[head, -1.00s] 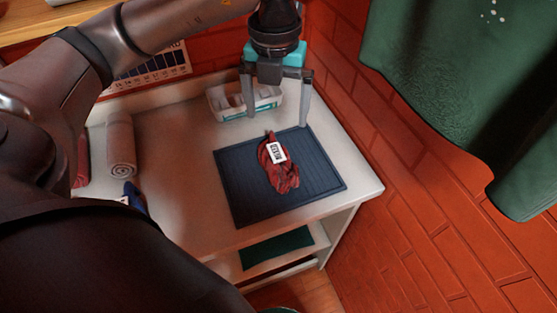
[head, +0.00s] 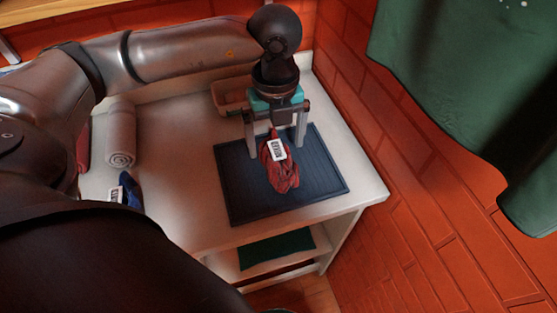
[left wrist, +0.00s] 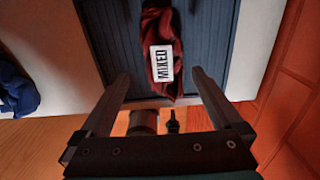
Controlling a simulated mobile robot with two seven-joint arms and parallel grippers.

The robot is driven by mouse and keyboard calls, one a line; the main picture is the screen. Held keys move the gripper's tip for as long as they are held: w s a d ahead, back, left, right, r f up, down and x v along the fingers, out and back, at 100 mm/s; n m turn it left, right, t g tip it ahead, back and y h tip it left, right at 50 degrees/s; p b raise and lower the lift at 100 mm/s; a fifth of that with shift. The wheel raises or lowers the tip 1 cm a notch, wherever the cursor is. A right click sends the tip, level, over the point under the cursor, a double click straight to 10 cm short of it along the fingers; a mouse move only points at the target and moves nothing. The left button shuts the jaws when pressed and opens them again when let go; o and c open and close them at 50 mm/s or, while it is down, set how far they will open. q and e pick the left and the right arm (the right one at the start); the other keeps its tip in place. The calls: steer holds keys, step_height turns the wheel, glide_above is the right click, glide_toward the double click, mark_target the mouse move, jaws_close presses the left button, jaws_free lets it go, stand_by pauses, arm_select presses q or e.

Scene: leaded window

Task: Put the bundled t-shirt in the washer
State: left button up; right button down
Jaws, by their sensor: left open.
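The bundled t-shirt (head: 281,171) is a crumpled red cloth with a white tag. It lies on a dark blue ribbed mat (head: 237,196) on the white counter. In the left wrist view the t-shirt (left wrist: 172,85) shows between the fingers, and its tag reads "MIXED". My left gripper (head: 276,150) is open and empty, with its fingers on either side of the upper end of the t-shirt. I cannot tell how high the fingertips are above the mat. No washer shows in these frames. My right gripper is not in view.
A rolled towel (head: 121,135) and a blue bundle with a tag (head: 131,191) lie at the counter's left. A tray (head: 229,97) stands behind my gripper. A brick wall (head: 420,215) and green hanging cloth (head: 455,75) are at the right. A shelf (head: 316,243) is below.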

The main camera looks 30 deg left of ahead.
mark_target(278, 149)
arm_select(q)
steer(key=shift+w+f+b, duration=0.15)
steer(key=shift+f+b, duration=0.05)
steer(key=shift+f, duration=1.35)
steer(key=shift+w+f+b, duration=0.1)
steer(key=shift+f+b, duration=0.05)
steer(key=shift+f, duration=1.35)
steer(key=shift+c, duration=0.2)
steer(key=shift+r, duration=0.1)
steer(key=c, duration=1.4)
step_height(278, 149, up, 20)
steer(key=p, duration=0.3)
